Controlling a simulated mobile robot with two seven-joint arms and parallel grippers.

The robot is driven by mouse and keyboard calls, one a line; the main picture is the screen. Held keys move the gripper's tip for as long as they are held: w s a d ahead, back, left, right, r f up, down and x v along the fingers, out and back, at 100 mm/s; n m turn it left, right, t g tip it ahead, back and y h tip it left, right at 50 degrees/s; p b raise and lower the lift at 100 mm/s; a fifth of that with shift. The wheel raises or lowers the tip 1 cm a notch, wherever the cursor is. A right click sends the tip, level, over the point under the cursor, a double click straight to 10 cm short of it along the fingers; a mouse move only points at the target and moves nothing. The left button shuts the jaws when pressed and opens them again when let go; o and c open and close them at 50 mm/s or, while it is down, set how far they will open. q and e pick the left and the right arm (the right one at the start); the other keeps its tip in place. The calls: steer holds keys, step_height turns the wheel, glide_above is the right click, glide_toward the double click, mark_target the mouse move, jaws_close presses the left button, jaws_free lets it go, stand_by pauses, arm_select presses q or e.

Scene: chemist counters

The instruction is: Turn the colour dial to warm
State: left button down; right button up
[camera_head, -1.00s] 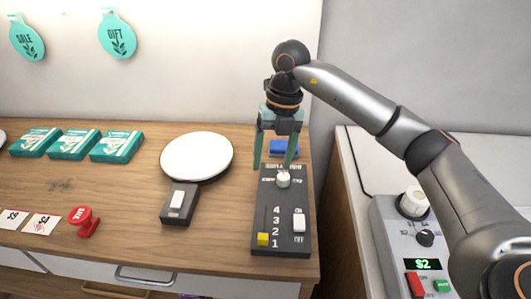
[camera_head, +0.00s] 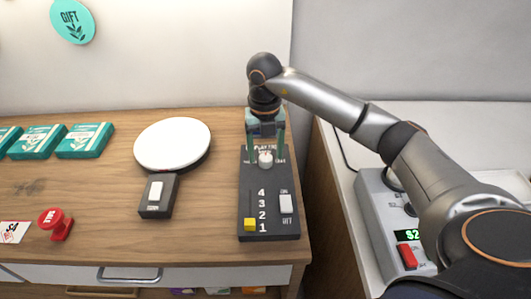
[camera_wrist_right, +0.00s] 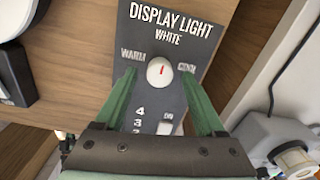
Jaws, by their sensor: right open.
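The colour dial is a round white knob (camera_wrist_right: 160,71) with a red pointer mark, on a dark grey panel (camera_head: 269,225) labelled DISPLAY LIGHT, with WHITE beneath. In the right wrist view WARM stands left of the knob and COOL right; the mark points up, tilted slightly right. In the head view the knob (camera_head: 265,158) sits near the panel's far end. My right gripper (camera_head: 266,160) is open, its green fingers on either side of the knob, with gaps in the wrist view (camera_wrist_right: 158,82). The panel also carries a yellow slider (camera_head: 250,224) near 1 and a white ON/OFF switch (camera_head: 286,203).
A round white plate (camera_head: 172,144) with a dark switch box (camera_head: 157,208) stands left of the panel. A red stamp (camera_head: 55,222) and teal boxes (camera_head: 86,140) lie further left. A grey device with a green display (camera_head: 407,234) stands on the right counter.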

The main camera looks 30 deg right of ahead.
steer(key=shift+f, duration=0.45)
jaws_close()
stand_by(0.3)
